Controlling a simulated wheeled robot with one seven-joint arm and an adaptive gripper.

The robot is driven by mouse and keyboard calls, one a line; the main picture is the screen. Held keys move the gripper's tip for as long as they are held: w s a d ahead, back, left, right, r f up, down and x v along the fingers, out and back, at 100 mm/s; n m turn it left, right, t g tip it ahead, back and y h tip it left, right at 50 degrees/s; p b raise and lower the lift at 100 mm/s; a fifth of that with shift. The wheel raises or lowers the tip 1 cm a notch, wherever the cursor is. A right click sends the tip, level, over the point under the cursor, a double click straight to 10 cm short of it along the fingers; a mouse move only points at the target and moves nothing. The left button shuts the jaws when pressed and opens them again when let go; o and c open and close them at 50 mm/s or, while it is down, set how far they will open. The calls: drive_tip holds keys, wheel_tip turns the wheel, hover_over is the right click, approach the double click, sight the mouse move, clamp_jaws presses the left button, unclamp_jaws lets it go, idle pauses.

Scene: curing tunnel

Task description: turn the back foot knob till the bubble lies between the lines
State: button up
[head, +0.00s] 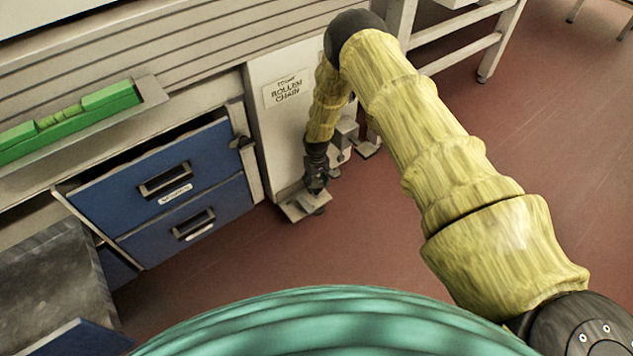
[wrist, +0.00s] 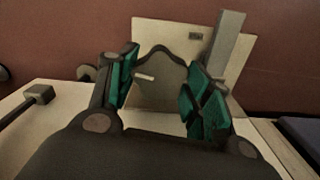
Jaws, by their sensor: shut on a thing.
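A green spirit level (head: 85,112) lies on the ledge at the left in the head view. Its yellowish vial (head: 60,117) shows, but the bubble and lines are too small to make out. My gripper (head: 317,184) is low beside the pale cabinet leg, at a foot on the floor. In the wrist view, the green-padded fingers of my gripper (wrist: 163,88) are on both sides of a dark grey lobed knob (wrist: 160,78) with a short white mark. The gripper is shut on this foot knob. The knob is mostly hidden in the head view.
The pale foot plate (head: 298,209) is under my gripper. Blue drawers (head: 160,180) stand to the left, beside the panel with the "roller chain" label (head: 286,90). A white-legged table (head: 470,50) stands behind. The red floor on the right is clear.

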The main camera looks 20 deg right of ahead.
sight(317, 183)
idle(0.4)
drive_tip(key=o, duration=1)
wheel_tip(317, 183, up, 12)
idle(0.6)
